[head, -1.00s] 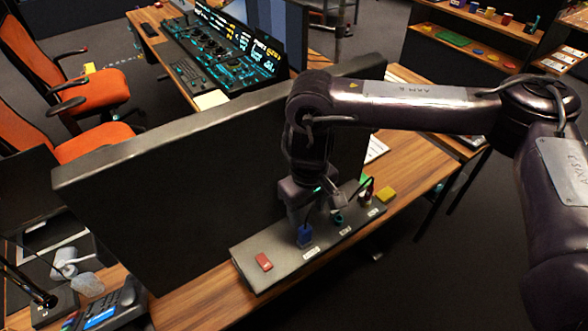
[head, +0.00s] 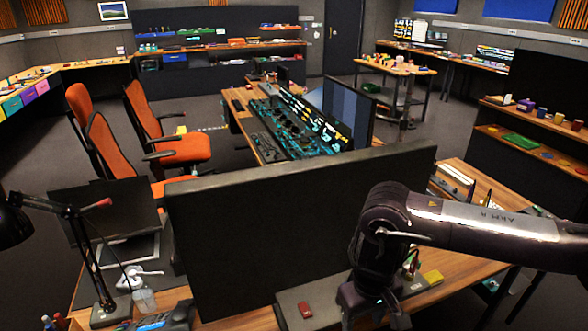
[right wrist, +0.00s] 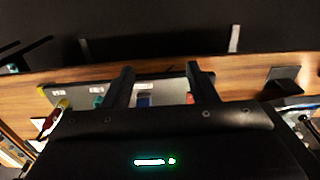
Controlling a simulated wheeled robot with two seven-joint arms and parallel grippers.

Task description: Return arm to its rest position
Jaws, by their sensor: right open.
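My right arm (head: 480,218) reaches in from the right in the head view, bent down over the desk. Its gripper is cut off by the bottom edge there. In the right wrist view my right gripper (right wrist: 158,80) is open, with nothing gripped between its fingers. Beyond and below the fingers lies the grey panel (right wrist: 75,88). A blue part (right wrist: 145,100) shows between the fingers, a teal part (right wrist: 98,100) left of them, and a red part (right wrist: 190,98) partly behind the right finger. The red part also shows in the head view (head: 305,309). My left gripper is out of view.
A large black monitor (head: 270,225) stands right behind the panel. A desk lamp (head: 90,255) and a phone (head: 165,318) are at the left. Dark floor lies right of the desk.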

